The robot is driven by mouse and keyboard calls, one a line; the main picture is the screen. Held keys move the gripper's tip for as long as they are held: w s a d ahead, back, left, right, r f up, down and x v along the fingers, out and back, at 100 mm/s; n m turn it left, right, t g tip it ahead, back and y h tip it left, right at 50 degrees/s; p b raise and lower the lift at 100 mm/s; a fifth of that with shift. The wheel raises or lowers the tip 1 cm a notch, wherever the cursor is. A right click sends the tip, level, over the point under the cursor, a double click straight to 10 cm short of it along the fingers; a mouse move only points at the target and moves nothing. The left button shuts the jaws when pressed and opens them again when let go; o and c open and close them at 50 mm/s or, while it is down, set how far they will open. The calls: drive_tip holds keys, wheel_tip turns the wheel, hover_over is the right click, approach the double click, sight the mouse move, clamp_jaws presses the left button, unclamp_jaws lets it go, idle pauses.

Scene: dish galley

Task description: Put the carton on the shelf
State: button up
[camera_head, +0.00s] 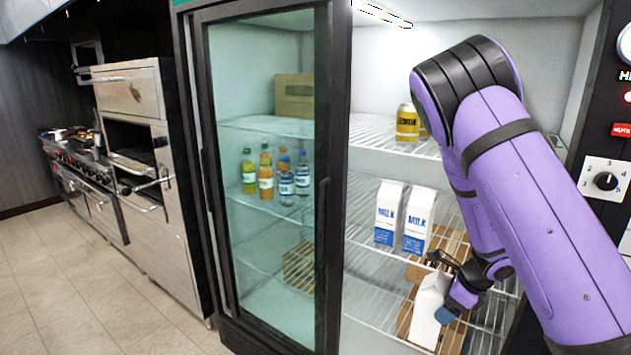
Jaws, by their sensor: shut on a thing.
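A white carton (427,312) is in my gripper (446,306), low in the right half of the fridge. The gripper is shut on the carton, which leans slightly with its plain side showing. One blue fingertip shows at the carton's right side; the other finger is hidden. Two upright milk cartons (389,212) with blue print stand side by side on the middle wire shelf (358,222), above and left of the held carton. I cannot tell whether the held carton touches the lower shelf (370,300).
A yellow can (407,123) stands on the upper wire shelf (372,133). Brown crates sit behind and beneath the held carton. A glass door (262,215) covers the left side, with several bottles behind it. The middle shelf is bare left of the cartons.

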sight(432, 311)
drive_tip(key=f+n+g, duration=0.1)
drive_tip(key=n, duration=0.3)
drive_tip(key=f+n+g, duration=0.2)
drive_tip(key=n, duration=0.2)
drive_tip(key=f+n+g, duration=0.1)
drive_tip(key=n, duration=0.4)
drive_tip(key=shift+w+a+f+g, duration=0.2)
drive_tip(key=shift+w+a+g, duration=0.05)
drive_tip(key=shift+w+g, duration=0.15)
drive_tip(key=shift+w+a+f+n+g, duration=0.1)
drive_tip(key=shift+f+n+g, duration=0.1)
drive_tip(key=shift+n, duration=0.35)
drive_tip(key=shift+w+f+n+g, duration=0.1)
drive_tip(key=shift+n+g, duration=0.1)
drive_tip(key=shift+n, duration=0.35)
drive_tip(key=n, duration=0.1)
drive_tip(key=n+h, duration=0.1)
drive_tip(key=n, duration=0.1)
drive_tip(key=n+g, duration=0.1)
drive_tip(key=shift+w+a+f+h, duration=0.2)
drive_tip(key=shift+w+a+h, duration=0.05)
drive_tip(key=shift+w+h, duration=0.15)
drive_tip(key=n, duration=0.2)
drive_tip(key=w+n+h, duration=0.1)
drive_tip(key=n, duration=0.1)
drive_tip(key=n+h, duration=0.1)
drive_tip(key=shift+w+a+n, duration=0.2)
drive_tip(key=shift+w+n, duration=0.05)
drive_tip(key=shift+n, duration=0.15)
